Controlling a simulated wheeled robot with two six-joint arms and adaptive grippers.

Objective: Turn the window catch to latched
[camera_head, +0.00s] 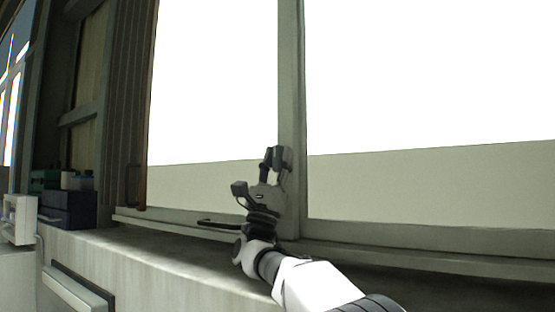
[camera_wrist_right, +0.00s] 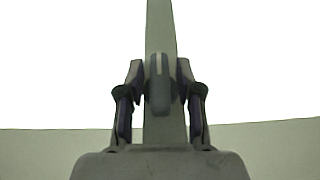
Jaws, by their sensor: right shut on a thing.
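The window catch (camera_wrist_right: 160,85) is a small dark grey lever on the pale upright bar between the two panes (camera_wrist_right: 160,25). In the right wrist view its handle stands upright, in line with the bar, between the two fingers. My right gripper (camera_head: 274,155) reaches up to that bar (camera_head: 291,80) in the head view and is shut on the catch. Its fingers also show in the right wrist view (camera_wrist_right: 159,90), one on each side of the handle. In the head view the gripper hides most of the catch. My left gripper is in neither view.
A black handle (camera_head: 218,223) sticks out at the lower window frame, left of my right gripper. A pale ledge (camera_head: 150,252) runs below the window.

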